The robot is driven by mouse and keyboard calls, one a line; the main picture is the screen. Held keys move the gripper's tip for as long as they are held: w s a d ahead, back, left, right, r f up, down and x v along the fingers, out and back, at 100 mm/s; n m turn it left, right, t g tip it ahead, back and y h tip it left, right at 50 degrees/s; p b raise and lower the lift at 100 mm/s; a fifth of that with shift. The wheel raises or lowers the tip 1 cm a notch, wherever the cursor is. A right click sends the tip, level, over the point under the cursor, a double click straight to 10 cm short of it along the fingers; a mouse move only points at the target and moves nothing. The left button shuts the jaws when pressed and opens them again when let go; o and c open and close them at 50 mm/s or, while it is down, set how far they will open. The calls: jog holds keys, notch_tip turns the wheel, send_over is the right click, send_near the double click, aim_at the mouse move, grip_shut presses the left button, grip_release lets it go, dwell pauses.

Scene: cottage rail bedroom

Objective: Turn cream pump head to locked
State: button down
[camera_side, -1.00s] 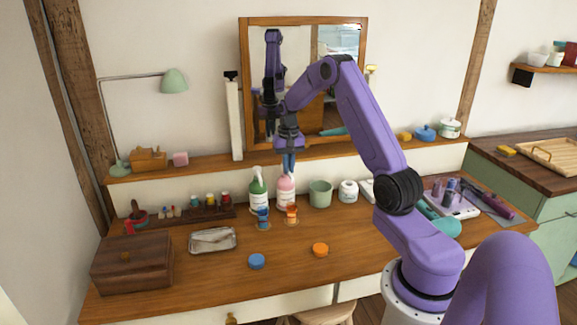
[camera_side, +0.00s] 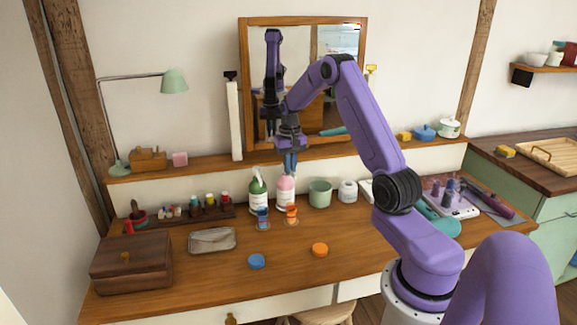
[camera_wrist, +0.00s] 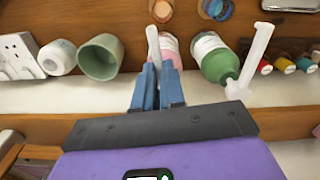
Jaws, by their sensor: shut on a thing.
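A pink bottle with a white label (camera_side: 285,194) stands at the back of the desk, below the mirror; it also shows in the wrist view (camera_wrist: 171,50). Its white pump head (camera_wrist: 153,42) has a long spout pointing up in the wrist view, toward the desk's front. My gripper (camera_side: 290,162) is above this bottle, pointing down, with its blue fingers (camera_wrist: 157,82) shut on the pump head. The fingers hide the pump's top and neck. A green bottle (camera_side: 258,196) with a white pump stands close beside it, on the left in the side view, untouched.
A green cup (camera_side: 320,193) and a white jar (camera_side: 347,191) stand right of the pink bottle. Blue (camera_side: 263,217) and orange (camera_side: 292,213) hourglass-shaped items stand in front. A raised shelf (camera_side: 230,163) runs behind. The desk's front middle holds two round lids.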

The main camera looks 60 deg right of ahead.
jog(key=shift+w+d+n, duration=0.1)
jog(key=shift+d+n, duration=0.8)
jog(key=shift+n, duration=1.8)
jog(key=shift+d+n, duration=0.95)
jog(key=shift+n, duration=1.75)
jog(key=shift+w+d+n, duration=0.1)
jog(key=shift+d+n, duration=0.8)
jog(key=shift+n, duration=1.8)
jog(key=c, duration=1.2)
grip_release()
jog(key=shift+r, duration=0.1)
notch_tip(320, 180, up, 17)
